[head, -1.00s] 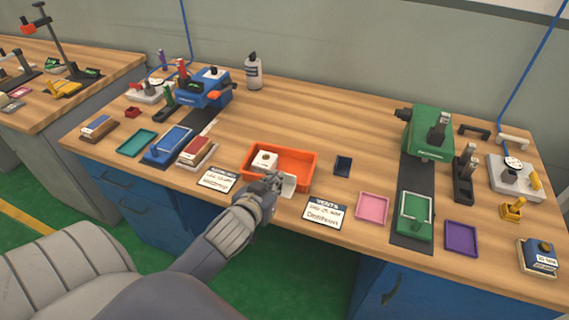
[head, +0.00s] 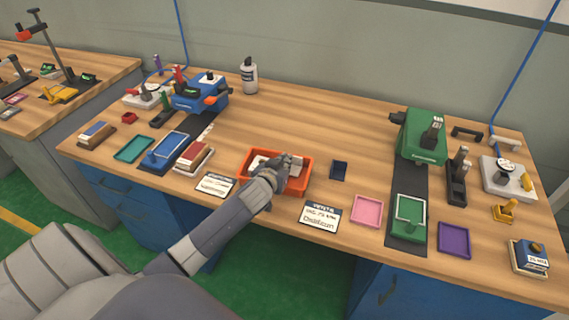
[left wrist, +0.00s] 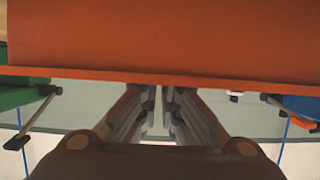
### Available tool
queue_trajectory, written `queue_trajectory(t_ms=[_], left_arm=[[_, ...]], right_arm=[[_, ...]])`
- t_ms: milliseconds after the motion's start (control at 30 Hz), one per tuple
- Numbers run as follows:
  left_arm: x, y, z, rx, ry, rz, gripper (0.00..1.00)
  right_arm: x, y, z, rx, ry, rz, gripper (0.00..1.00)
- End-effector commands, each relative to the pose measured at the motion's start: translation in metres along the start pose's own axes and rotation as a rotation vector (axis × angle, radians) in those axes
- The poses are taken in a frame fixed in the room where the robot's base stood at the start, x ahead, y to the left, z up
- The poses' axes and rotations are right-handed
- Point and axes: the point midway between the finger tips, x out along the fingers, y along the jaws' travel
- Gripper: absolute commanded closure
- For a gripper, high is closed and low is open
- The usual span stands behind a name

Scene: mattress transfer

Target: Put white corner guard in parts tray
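The orange parts tray (head: 306,181) stands near the front middle of the bench in the head view; its orange wall (left wrist: 165,45) fills the top of the left wrist view. My left gripper (head: 287,165) is over the tray, fingertips at or below its rim. In the left wrist view the fingers (left wrist: 162,100) are close together with a narrow gap, and their tips are hidden behind the tray wall. A pale piece, apparently the white corner guard (head: 297,160), shows at the fingertips, mostly covered. Another white piece (head: 259,160) lies in the tray's left part. My right gripper is not in view.
A small dark blue tray (head: 339,171) stands right of the parts tray. Label cards (head: 216,184) and (head: 320,215) lie in front. A pink tray (head: 366,211) and green fixture (head: 408,218) are farther right. Bare wood lies behind the tray.

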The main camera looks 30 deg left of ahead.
Motion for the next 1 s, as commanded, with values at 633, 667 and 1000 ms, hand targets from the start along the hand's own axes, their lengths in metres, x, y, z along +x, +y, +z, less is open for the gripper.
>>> queue_trajectory(t_ms=[633,667,1000], left_arm=[[0.0031,0.0002,0.0077,0.001,0.001,0.001,0.75],[0.0031,0.0002,0.0077,0.001,0.001,0.001,0.75],[-0.002,0.0005,0.0053,0.001,0.001,0.002,0.75]], right_arm=[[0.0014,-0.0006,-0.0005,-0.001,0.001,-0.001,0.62],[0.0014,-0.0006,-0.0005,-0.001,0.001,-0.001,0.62],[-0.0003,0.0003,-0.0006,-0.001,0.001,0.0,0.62]])
